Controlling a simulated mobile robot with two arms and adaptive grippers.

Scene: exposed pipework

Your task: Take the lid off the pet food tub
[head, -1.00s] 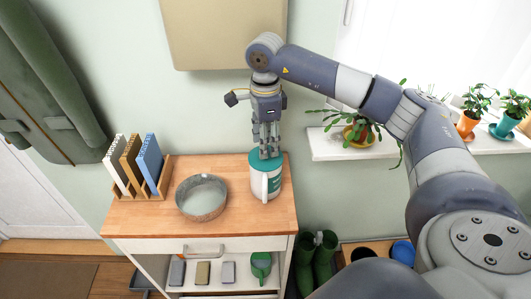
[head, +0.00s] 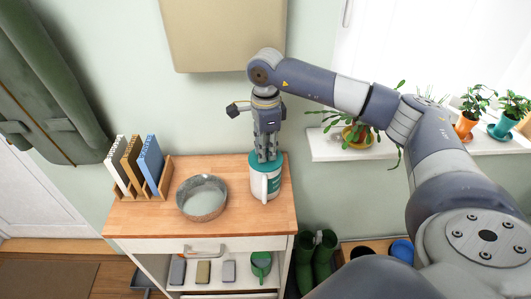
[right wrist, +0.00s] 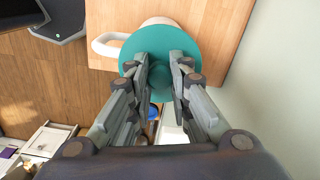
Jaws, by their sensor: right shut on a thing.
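The pet food tub (head: 273,187) is a white tub with a teal label and a white handle. It stands upright at the right end of the wooden cabinet top. Its round teal lid (head: 253,158) sits on it and fills the middle of the right wrist view (right wrist: 160,36). My right gripper (head: 267,159) points straight down over the lid. In the right wrist view its fingers (right wrist: 164,70) are on either side of the small teal knob in the lid's middle, shut on it. The fingers hide part of the lid. My left gripper is not in view.
A round bowl (head: 202,198) stands left of the tub on the cabinet top (head: 150,222). Several books (head: 148,160) stand in a wooden holder at the left. A beige wall box (head: 222,40) hangs above. A windowsill with potted plants (head: 350,148) is at the right.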

